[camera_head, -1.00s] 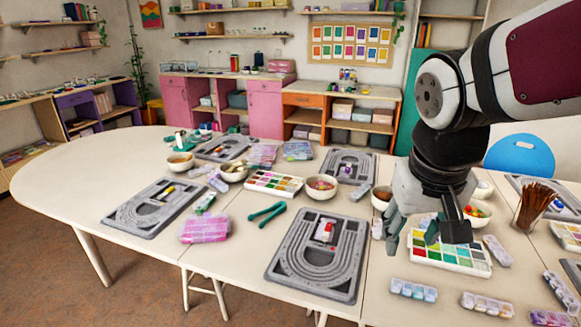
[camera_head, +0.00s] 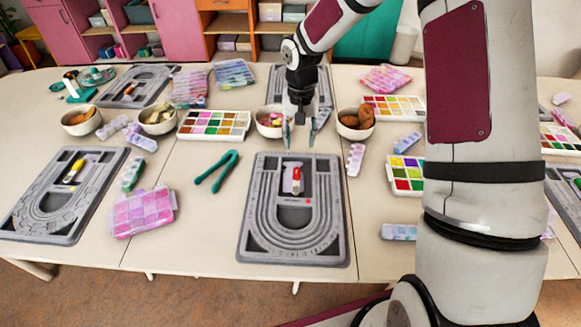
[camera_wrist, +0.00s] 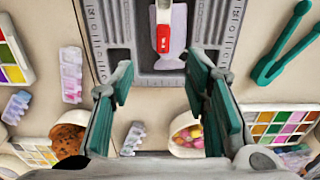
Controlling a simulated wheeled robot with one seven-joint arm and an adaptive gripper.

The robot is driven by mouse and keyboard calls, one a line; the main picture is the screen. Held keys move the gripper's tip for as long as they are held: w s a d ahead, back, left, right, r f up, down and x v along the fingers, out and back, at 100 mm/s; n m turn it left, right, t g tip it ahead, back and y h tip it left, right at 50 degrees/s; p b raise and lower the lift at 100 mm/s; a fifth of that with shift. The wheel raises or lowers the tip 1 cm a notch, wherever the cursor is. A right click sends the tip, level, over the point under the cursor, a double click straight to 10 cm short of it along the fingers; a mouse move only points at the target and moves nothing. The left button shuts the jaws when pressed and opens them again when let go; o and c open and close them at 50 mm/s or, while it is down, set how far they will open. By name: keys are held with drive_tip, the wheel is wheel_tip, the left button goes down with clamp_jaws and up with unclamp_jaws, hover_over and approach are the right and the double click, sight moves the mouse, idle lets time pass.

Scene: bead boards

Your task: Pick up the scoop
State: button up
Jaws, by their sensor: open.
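My gripper (camera_head: 303,130) is open and empty above the far edge of this board, beyond the scoop. In the wrist view its green fingers (camera_wrist: 158,80) are spread apart, one on each side of the scoop's line, not touching it.
Another board (camera_head: 40,215) with a yellow-handled item is at left.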

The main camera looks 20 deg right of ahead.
hover_over(297, 173)
wheel_tip(297, 173, down, 8)
drive_tip(key=shift+s+d+f, duration=0.1)
drive_tip(key=shift+f, duration=0.15)
drive_tip(key=shift+f+p, duration=0.3)
drive_tip(key=shift+f, duration=2.45)
drive_tip(key=c, duration=1)
